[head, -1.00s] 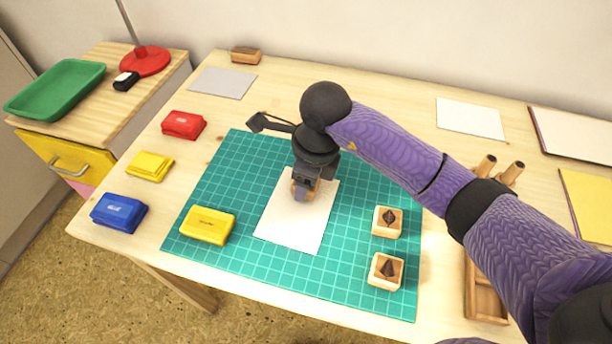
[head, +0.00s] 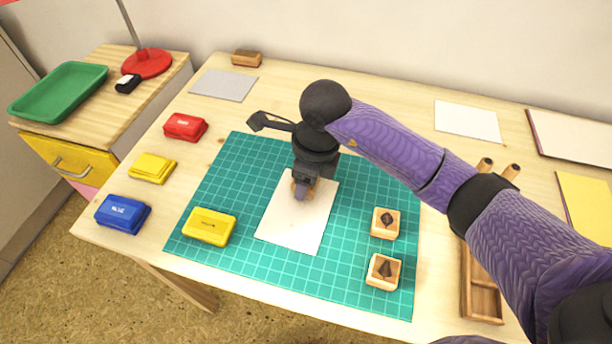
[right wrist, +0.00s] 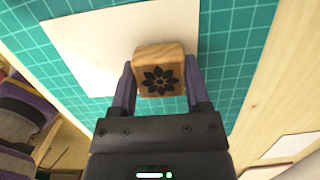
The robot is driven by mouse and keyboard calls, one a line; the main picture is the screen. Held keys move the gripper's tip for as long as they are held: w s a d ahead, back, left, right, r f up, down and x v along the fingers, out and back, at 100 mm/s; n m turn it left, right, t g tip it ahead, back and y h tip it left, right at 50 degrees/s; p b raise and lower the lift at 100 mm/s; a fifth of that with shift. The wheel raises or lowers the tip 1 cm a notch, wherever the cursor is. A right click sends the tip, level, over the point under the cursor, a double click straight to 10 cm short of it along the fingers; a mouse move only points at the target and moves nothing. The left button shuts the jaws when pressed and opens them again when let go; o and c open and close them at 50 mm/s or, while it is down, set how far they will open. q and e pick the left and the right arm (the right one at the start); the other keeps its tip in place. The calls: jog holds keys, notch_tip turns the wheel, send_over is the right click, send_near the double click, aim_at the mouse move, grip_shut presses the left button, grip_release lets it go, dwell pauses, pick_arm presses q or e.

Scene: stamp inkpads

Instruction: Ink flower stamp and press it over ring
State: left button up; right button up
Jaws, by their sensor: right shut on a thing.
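My right gripper (head: 302,190) is shut on the flower stamp (right wrist: 160,72), a wooden block with a black flower picture on its top. In the head view the gripper and stamp are over the upper part of the white paper (head: 288,228). I cannot tell whether the stamp touches the paper. No ring mark shows on the visible paper; the gripper and stamp hide part of it. A yellow inkpad (head: 209,227) lies on the green mat left of the paper. Red (head: 185,127), second yellow (head: 152,168) and blue (head: 122,214) inkpads lie left of the mat. My left gripper is out of view.
Two other wooden stamps (head: 385,223) (head: 383,271) stand on the green mat (head: 340,275) right of the paper. A wooden holder (head: 483,300) is at the right, partly behind my arm. A grey sheet (head: 224,85) and a wooden block (head: 246,58) lie at the back.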

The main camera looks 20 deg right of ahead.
jog(key=shift+r+p, duration=0.35)
jog(key=shift+r, duration=0.1)
notch_tip(320, 180, up, 4)
jog(key=p, duration=0.3)
jog(key=shift+r+p, duration=0.3)
jog(key=shift+r, duration=0.05)
jog(key=shift+f, duration=0.1)
